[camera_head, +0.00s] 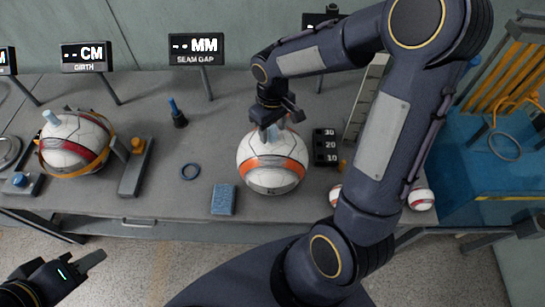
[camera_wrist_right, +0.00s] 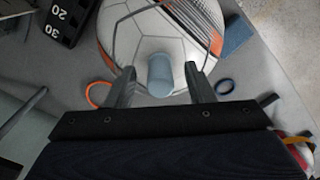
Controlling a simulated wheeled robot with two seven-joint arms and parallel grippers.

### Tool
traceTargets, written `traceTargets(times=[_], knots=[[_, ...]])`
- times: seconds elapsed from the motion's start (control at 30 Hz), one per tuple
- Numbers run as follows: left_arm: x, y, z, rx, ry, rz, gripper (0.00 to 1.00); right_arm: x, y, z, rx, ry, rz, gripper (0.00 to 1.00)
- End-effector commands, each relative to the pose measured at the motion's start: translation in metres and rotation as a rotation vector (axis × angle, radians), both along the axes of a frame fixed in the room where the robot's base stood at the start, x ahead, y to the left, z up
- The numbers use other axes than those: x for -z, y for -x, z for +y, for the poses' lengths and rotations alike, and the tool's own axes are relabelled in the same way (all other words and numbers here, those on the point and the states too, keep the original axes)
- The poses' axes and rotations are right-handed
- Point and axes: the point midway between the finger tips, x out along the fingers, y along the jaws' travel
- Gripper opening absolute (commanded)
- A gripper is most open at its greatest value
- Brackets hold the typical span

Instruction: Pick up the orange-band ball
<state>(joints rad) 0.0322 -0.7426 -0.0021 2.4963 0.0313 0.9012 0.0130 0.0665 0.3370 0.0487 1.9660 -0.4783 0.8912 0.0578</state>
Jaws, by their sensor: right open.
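The orange-band ball (camera_head: 272,168) is white with seam lines and an orange stripe, and rests on the grey table in the middle of the head view. It also fills the top of the right wrist view (camera_wrist_right: 140,35). A grey-blue peg (camera_wrist_right: 160,75) stands on its top. My right gripper (camera_wrist_right: 162,80) is open above the ball, with one finger on each side of the peg. I cannot tell whether the fingers touch it. My left gripper (camera_head: 88,265) is low at the left, off the table's front edge; its jaw opening is unclear.
A red-band ball (camera_head: 75,140) sits in a yellow-strapped fixture at the left. A blue block (camera_head: 223,200), a blue ring (camera_head: 190,171) and a black 30-20-10 block (camera_head: 326,147) lie near the orange-band ball. A small red-and-white ball (camera_head: 421,198) is at the right. Display signs (camera_head: 196,49) stand behind.

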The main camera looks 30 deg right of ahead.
Motion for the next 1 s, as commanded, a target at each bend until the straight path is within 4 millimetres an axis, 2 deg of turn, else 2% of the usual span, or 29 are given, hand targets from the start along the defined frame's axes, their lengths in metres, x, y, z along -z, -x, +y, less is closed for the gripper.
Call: traceTargets(times=[0.13,0.4,0.5,1.0], knots=[[0.0002,0.0,0.0,0.0,0.0,0.0,0.36,-0.0002,-0.0001,-0.0001,0.0,0.0,-0.001,0.46],[0.0002,0.0,0.0,0.0,0.0,0.0,0.36,-0.0006,-0.0002,0.0,0.0,0.0,-0.001,0.1],[0.0002,0.0,0.0,0.0,0.0,0.0,0.36,-0.0007,-0.0003,0.0001,0.0,0.0,-0.001,0.0],[0.0,0.0,0.0,0.0,0.0,0.0,0.36,-0.0021,-0.0009,0.0001,0.0,0.0,-0.003,0.0]])
